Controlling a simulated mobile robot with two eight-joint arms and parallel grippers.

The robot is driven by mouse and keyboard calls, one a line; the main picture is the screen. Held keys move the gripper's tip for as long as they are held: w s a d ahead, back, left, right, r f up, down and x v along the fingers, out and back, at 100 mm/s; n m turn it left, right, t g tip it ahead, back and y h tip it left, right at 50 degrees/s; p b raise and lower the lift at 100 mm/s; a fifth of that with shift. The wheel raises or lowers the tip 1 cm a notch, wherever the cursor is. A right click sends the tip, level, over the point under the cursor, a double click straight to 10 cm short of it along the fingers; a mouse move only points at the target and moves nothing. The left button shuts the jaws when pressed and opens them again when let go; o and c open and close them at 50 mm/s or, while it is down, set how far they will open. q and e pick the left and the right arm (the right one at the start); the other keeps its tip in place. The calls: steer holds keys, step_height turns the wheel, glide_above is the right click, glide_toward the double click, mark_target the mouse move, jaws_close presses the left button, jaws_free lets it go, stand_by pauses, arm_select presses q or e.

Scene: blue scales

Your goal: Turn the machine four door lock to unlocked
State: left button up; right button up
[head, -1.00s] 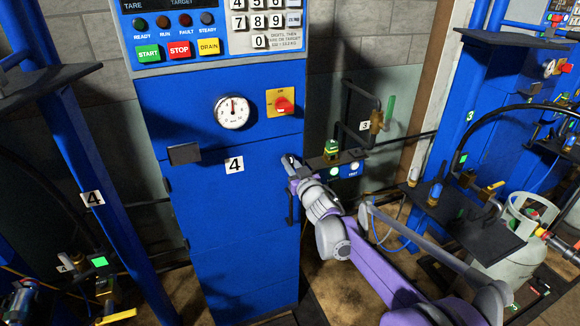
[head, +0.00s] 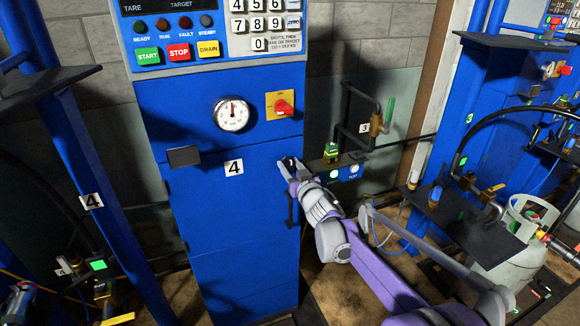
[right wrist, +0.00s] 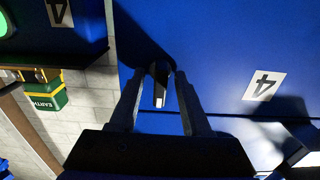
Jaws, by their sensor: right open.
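Machine four is the tall blue cabinet (head: 215,275) with a "4" label (head: 234,167) on its door. The door lock (right wrist: 160,85) shows in the right wrist view as a small dark round piece with a pale bar, by the door seam. My right gripper (right wrist: 161,78) is open, with one finger on each side of the lock. I cannot tell whether the fingers touch it. In the head view my right gripper (head: 289,163) is at the door's right edge and mostly hides the lock. My left gripper is not in view.
A pressure gauge (head: 232,114) and a red rotary switch (head: 283,106) on a yellow plate sit above the door. A dark handle block (head: 184,156) juts out at the door's left.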

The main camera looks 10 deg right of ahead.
steer(key=s+d, duration=0.2)
steer(key=s, duration=0.8)
steer(key=shift+s, duration=0.35)
steer(key=s+d+f+m+g+h, duration=0.2)
steer(key=s+d+f+g+h, duration=0.15)
steer(key=s, duration=0.55)
steer(key=s+d+f+m+g+h, duration=0.2)
steer(key=s+f+g, duration=0.15)
steer(key=s, duration=0.55)
steer(key=s+a+f+n+g+y, duration=0.1)
steer(key=s+f+g, duration=0.1)
steer(key=s+f, duration=0.35)
steer(key=s+a+f+g, duration=0.2)
steer(key=s, duration=0.6)
steer(key=s+a+f+n+g+y, duration=0.1)
steer(key=s+f+g, duration=0.1)
steer(key=s+f, duration=0.35)
arm_select(q)
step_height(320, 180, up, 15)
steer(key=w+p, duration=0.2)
steer(key=p, duration=1.1)
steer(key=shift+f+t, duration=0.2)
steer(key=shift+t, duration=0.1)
arm_select(e)
step_height(320, 180, up, 16)
steer(key=shift+a+t, duration=0.25)
steer(key=shift+t, duration=0.15)
